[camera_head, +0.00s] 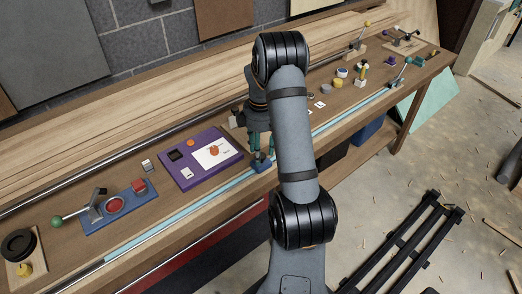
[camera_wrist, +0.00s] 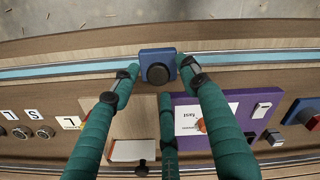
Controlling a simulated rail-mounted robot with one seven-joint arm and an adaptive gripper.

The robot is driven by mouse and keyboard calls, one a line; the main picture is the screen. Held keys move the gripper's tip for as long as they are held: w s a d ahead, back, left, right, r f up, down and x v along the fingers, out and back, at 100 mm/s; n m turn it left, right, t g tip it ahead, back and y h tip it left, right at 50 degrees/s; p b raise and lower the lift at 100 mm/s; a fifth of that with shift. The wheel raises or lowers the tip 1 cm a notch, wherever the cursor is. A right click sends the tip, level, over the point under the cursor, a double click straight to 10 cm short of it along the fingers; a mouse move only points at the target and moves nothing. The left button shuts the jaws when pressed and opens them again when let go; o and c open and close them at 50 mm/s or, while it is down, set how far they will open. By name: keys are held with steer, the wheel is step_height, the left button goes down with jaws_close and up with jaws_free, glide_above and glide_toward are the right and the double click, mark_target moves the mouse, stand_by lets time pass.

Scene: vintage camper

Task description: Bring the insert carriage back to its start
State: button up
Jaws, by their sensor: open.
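The insert carriage is a small blue block (camera_wrist: 157,54) with a round black knob (camera_wrist: 157,74). It sits on the light-blue rail strip (camera_wrist: 90,68) along the bench's front edge. In the head view the carriage (camera_head: 262,164) is near the middle of the strip, left of my arm. My gripper (camera_wrist: 160,76) has green fingers with dark tips and is open. Its tips are spread around the knob, with one on each side and one behind. I cannot tell whether any tip touches it. In the head view my gripper (camera_head: 261,152) is just above the carriage, partly hidden by my arm.
A purple panel (camera_head: 178,173) with a white card lies behind the strip. A blue plate with a green-knobbed lever (camera_head: 83,213) stands at the left. Several knobs and levers are at the right end. The light-blue strip (camera_head: 190,206) looks clear left of the carriage.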

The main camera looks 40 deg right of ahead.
steer(key=shift+d+f, duration=0.2)
steer(key=shift+f, duration=0.05)
steer(key=shift+a, duration=0.1)
steer(key=shift+c, duration=0.8)
jaws_close()
